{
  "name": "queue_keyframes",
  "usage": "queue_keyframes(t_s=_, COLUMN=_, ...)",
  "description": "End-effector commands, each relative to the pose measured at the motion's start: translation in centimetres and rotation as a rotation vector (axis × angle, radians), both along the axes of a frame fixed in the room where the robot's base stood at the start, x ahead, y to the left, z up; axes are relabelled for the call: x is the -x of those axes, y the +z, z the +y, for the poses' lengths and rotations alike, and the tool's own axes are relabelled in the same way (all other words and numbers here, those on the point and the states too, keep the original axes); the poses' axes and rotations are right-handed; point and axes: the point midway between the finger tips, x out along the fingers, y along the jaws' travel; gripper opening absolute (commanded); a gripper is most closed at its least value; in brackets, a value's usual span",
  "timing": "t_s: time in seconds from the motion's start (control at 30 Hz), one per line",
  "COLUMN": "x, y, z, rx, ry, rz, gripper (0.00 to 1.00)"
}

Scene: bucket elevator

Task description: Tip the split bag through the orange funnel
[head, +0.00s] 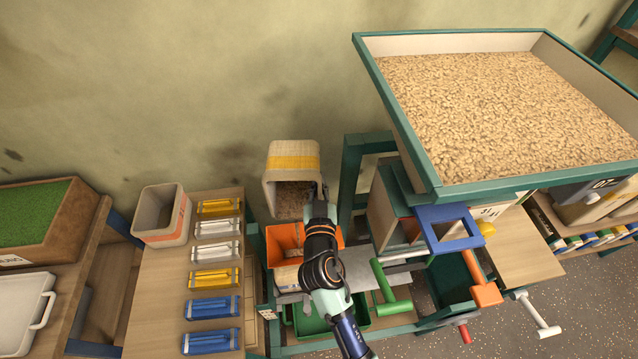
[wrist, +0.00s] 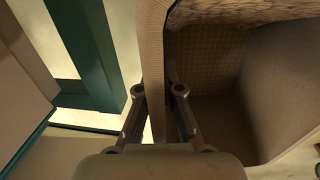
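The split bag (head: 293,155) is pale woven with a yellow band. It is held tilted above and behind the orange funnel (head: 284,236), its open mouth facing forward with brown grain (head: 290,198) inside. My gripper (head: 319,190) is at the right edge of the mouth. My arm hides the funnel's right part. Pale material (head: 287,275) shows at the funnel's front.
A green tray (head: 312,325) sits below the funnel. A green handle (head: 385,285), teal frame (head: 352,170) and big grain hopper (head: 430,165) stand to the right. A bench with a bin (head: 160,228) and several coloured packs (head: 214,279) is left.

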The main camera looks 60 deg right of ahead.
Motion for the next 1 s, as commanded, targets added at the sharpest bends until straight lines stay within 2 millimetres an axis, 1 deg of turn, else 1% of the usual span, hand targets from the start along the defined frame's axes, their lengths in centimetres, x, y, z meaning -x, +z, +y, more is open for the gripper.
queue_keyframes(t_s=1.0, x=0.26, y=0.29, z=0.45, rx=0.054, ry=0.001, rz=-0.036, gripper=0.00)
